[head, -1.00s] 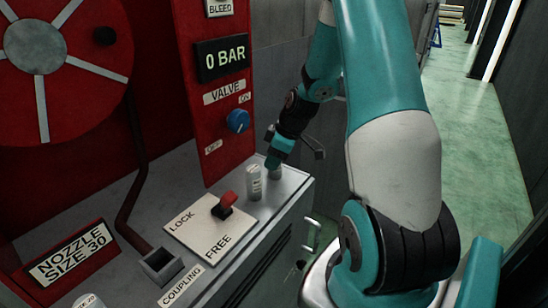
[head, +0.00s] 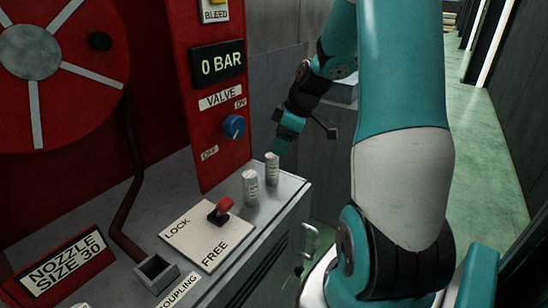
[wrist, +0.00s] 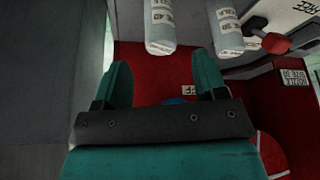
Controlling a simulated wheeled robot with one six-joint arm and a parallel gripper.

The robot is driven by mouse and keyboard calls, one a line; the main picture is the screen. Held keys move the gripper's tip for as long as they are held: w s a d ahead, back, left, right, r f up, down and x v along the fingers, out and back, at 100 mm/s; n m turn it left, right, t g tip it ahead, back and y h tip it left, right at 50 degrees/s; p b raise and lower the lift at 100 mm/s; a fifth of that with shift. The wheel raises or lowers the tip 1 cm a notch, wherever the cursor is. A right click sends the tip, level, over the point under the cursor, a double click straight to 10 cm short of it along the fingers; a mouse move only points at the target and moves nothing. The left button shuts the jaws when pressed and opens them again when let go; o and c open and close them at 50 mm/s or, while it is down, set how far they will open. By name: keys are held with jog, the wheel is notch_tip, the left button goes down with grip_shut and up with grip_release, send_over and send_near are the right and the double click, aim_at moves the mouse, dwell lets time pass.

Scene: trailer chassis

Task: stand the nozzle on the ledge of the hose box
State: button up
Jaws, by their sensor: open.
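Two pale grey cylindrical nozzles stand upright on the grey ledge (head: 292,187) of the hose box: one near the ledge's right corner (head: 272,169), the other just left and nearer (head: 250,188). Both show in the wrist view, the right-corner one (wrist: 160,30) and its neighbour (wrist: 226,30); their labels are too small to read surely. My gripper (head: 282,149) is beside and slightly above the right-corner nozzle, apart from it. In the wrist view its two teal fingers (wrist: 163,82) are spread with nothing between them.
A red lever (head: 220,209) stands on the LOCK/FREE plate (head: 208,238). Left of it are a square coupling socket (head: 156,272) and a NOZZLE SIZE 30 sign (head: 63,262). Another nozzle top (head: 82,305) is cut off at the bottom edge. The red valve panel (head: 215,110) rises behind the ledge.

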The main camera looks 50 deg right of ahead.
jog(key=s+a+r+g+y, duration=0.1)
jog(key=a+r, duration=0.3)
jog(key=a, duration=0.6)
jog(key=s+a+r+y, duration=0.1)
jog(key=a+r, duration=0.2)
jog(key=a, duration=0.7)
jog(key=s+a+r+n+g, duration=0.1)
jog(key=s+a+g, duration=0.1)
jog(key=s+a, duration=1.2)
jog(key=shift+s+a+r+g, duration=0.25)
jog(key=shift+s+a+g, duration=0.15)
jog(key=shift+a, duration=0.1)
